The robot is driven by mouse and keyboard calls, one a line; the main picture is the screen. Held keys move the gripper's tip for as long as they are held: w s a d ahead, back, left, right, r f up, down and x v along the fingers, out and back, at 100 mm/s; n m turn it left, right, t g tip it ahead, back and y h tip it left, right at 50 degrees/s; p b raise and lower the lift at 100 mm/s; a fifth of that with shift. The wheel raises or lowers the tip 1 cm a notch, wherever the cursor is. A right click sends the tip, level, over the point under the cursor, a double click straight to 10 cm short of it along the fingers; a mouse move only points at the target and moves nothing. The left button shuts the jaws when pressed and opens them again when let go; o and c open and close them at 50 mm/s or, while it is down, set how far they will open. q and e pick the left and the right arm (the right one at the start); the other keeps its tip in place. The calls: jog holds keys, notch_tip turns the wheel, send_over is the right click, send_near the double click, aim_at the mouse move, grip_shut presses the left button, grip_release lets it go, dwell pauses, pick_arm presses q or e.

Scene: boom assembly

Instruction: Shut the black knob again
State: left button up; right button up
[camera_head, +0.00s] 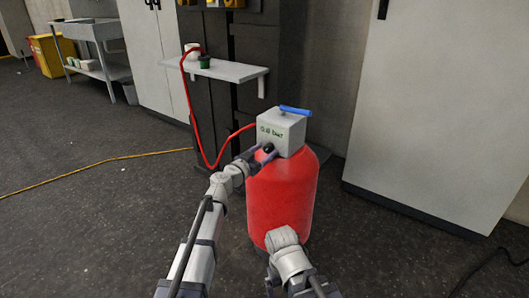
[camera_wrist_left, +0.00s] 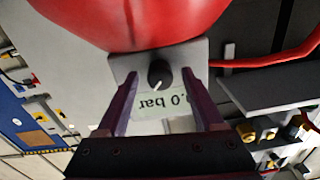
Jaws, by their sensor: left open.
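The black knob (camera_head: 268,148) is on the front face of a grey box (camera_head: 290,129) on top of a red tank (camera_head: 281,199). My left gripper (camera_head: 263,154) is at the knob. In the left wrist view the black knob (camera_wrist_left: 159,73) lies between the two open fingertips of my left gripper (camera_wrist_left: 159,78), with a gap on each side. The knob has a white pointer mark. A display (camera_wrist_left: 158,103) beside it appears upside down and ends in "bar"; its first digit is partly hidden. My right arm shows at the bottom, but its gripper does not.
A blue lever (camera_head: 295,110) sits on top of the box. A grey cabinet (camera_head: 440,110) stands at right. Floor left of the tank is mostly clear.

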pick_arm(q)
grip_shut()
dwell(0.4)
